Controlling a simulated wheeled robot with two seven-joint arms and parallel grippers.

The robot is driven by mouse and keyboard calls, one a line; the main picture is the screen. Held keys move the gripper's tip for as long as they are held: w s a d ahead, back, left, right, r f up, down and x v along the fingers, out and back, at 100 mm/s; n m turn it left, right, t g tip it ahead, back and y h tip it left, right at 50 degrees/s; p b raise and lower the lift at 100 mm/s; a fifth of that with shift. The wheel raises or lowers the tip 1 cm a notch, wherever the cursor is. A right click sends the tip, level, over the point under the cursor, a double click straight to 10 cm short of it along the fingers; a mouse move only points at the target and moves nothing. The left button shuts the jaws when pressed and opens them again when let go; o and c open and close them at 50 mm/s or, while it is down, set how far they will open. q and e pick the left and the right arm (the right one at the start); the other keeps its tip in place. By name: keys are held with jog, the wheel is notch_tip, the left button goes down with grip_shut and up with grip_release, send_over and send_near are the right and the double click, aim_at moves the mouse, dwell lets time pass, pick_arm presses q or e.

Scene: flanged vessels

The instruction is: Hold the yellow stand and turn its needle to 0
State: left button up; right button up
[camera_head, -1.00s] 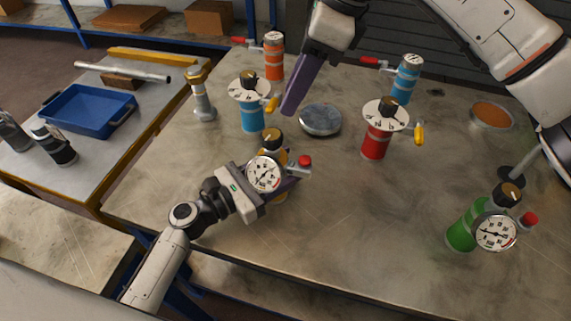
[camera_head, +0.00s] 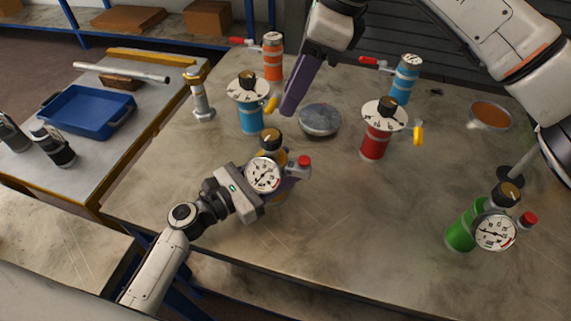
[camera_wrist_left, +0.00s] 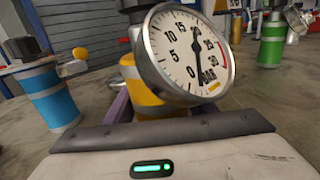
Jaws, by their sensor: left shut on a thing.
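The yellow stand (camera_head: 283,154) is at the table's near middle, with a black knob (camera_head: 271,138), a white round gauge (camera_head: 263,175) and a red-capped side outlet (camera_head: 304,162). My left gripper (camera_head: 279,188) is shut on its body, fingers partly hidden behind the gauge. In the left wrist view the yellow body (camera_wrist_left: 146,92) stands between the purple fingers. The gauge (camera_wrist_left: 187,55) there has its dark needle nearly upright across the dial, one end near 20, clear of 0. My right gripper (camera_head: 290,105) hangs beyond the stand, apart from it; its finger gap is not visible.
A blue stand (camera_head: 250,118) and a grey disc (camera_head: 319,121) are behind the yellow stand. A red stand (camera_head: 374,146) is to the right, a green one (camera_head: 461,236) at far right. Orange (camera_head: 272,65) and light-blue (camera_head: 403,82) vessels stand at the back. The near-middle tabletop is clear.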

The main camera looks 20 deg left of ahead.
aim_at(280, 139)
dwell(0.9)
jog(key=o, duration=0.5)
jog(key=shift+f, duration=0.1)
jog(key=s+a+f+y, duration=0.1)
jog(key=y, duration=0.1)
jog(key=s+a+f+g+y, duration=0.1)
jog(key=f+y, duration=0.1)
jog(key=s+a+f+n+g+y, duration=0.1)
jog(key=f, duration=0.1)
jog(key=shift+s+f+y, duration=0.1)
jog(key=shift+s+y, duration=0.2)
jog(key=shift+y, duration=0.1)
jog(key=shift+s+f+y, duration=0.2)
jog(key=shift+f+y, duration=0.1)
jog(key=shift+y, duration=0.4)
jog(key=shift+s+d+f+y, duration=0.15)
jog(key=shift+f+y, duration=0.15)
jog(key=shift+y, duration=0.5)
jog(key=d+f+m+t+y, duration=0.45)
jog(key=d+m+t, duration=0.2)
jog(key=d, duration=0.35)
jog(key=shift+n+t, duration=0.45)
jog(key=x, duration=1.2)
jog(key=shift+w+r, duration=0.15)
jog(key=shift+w, duration=0.15)
jog(key=shift+c, duration=0.5)
